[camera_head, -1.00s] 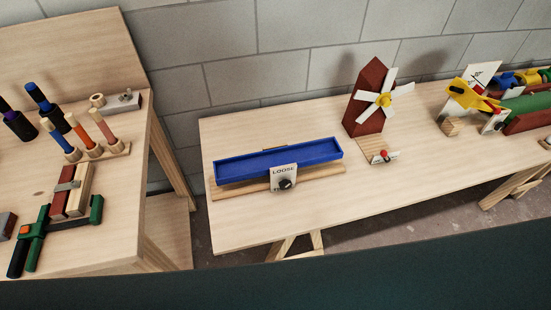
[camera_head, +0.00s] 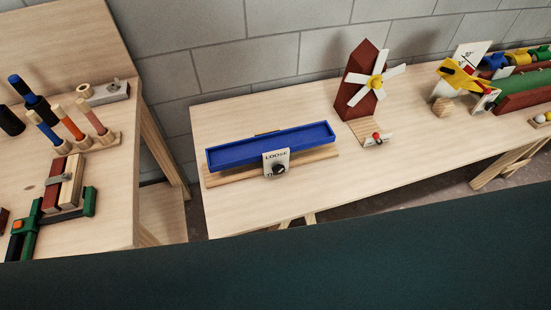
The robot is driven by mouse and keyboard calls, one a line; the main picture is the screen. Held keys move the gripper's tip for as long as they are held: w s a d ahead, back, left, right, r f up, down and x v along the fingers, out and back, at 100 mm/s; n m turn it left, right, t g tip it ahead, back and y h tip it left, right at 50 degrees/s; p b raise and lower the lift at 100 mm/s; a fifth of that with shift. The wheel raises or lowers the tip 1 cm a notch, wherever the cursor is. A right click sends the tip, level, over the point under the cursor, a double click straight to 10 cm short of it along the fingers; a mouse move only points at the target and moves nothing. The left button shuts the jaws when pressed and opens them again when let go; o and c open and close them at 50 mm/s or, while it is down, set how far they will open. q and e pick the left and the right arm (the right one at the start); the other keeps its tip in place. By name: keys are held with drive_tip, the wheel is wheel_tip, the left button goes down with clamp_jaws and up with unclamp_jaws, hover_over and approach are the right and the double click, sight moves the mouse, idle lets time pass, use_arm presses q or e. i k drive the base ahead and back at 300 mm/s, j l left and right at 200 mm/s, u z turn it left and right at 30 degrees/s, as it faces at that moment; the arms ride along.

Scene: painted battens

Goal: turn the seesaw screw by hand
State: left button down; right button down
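The seesaw is a blue trough (camera_head: 270,147) on a wooden base board (camera_head: 222,177), on the middle table. The trough is slightly tilted, its right end a little higher in the picture. A white plate (camera_head: 276,156) marked "LOOSE" stands at its front middle. A dark round screw knob (camera_head: 278,169) sits low on that plate and partly hides lettering below. Neither of my grippers is in view.
The wooden table (camera_head: 230,217) has bare room in front of the seesaw. A red windmill (camera_head: 357,79) and a small red-knobbed switch (camera_head: 376,137) stand to its right. A bench at left holds tools and a green clamp (camera_head: 89,201). A gap separates bench and table.

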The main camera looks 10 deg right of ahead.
sight(278, 170)
drive_tip(key=l+u, duration=0.15)
drive_tip(key=l, duration=0.25)
drive_tip(key=k+l+u, duration=0.1)
drive_tip(key=l, duration=0.3)
drive_tip(key=k+l+u, duration=0.15)
drive_tip(key=l, duration=0.25)
drive_tip(key=k+l+u, duration=0.1)
drive_tip(key=l, duration=0.3)
drive_tip(key=k+l+u, duration=0.15)
drive_tip(key=l, duration=0.2)
drive_tip(key=k+l+u, duration=0.15)
drive_tip(key=l, duration=0.2)
drive_tip(key=l+u, duration=0.15)
drive_tip(key=l, duration=0.35)
drive_tip(key=i+l, duration=0.15)
drive_tip(key=i, duration=0.2)
